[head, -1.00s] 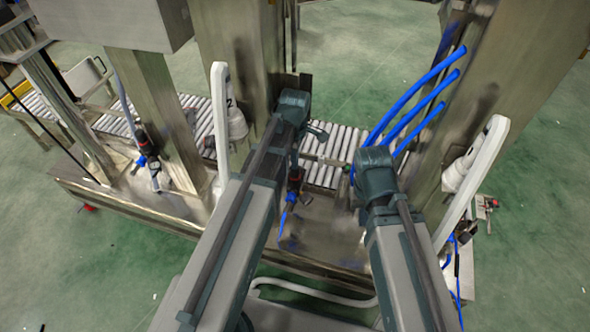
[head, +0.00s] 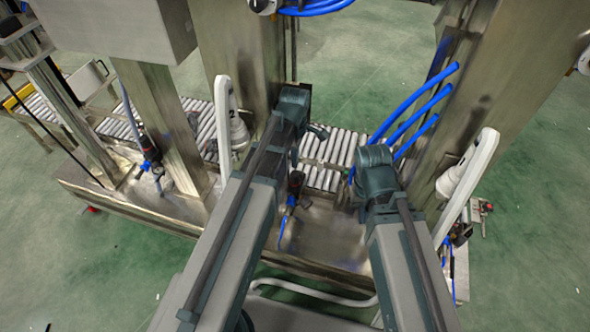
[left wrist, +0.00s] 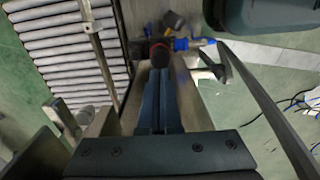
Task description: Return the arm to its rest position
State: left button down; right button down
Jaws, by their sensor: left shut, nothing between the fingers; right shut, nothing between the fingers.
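My left arm reaches up the middle of the head view, and its gripper (head: 296,150) points down over the metal bench, partly hidden by its own wrist. In the left wrist view the left gripper (left wrist: 161,100) shows its two dark fingers together, with nothing between them. A black and red fitting (left wrist: 159,50) lies just beyond the fingertips in that view. My right arm stands to the right in the head view, its wrist bent down. The right gripper (head: 361,212) is mostly hidden behind the wrist, and no object shows in it.
A roller conveyor (head: 325,175) runs behind the bench (head: 325,235). Metal posts (head: 240,55) and a white handle (head: 223,120) stand near the left arm. Another white handle (head: 470,180) and blue hoses (head: 415,105) are close to the right arm.

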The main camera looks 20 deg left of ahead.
pick_arm(q)
notch_tip(320, 180, up, 2)
jog(key=shift+r+p, duration=0.1)
jog(key=shift+p, duration=0.65)
jog(key=shift+s+d, duration=0.1)
jog(key=s+d+m+y, duration=0.1)
jog(key=s+d+m, duration=0.5)
jog(key=m, duration=0.4)
jog(key=s+d+m, duration=0.4)
jog(key=s+m, duration=0.4)
jog(key=m, duration=0.3)
notch_tip(320, 180, up, 16)
jog(key=p, duration=1.5)
jog(key=shift+d, duration=0.15)
jog(key=shift+f, duration=0.2)
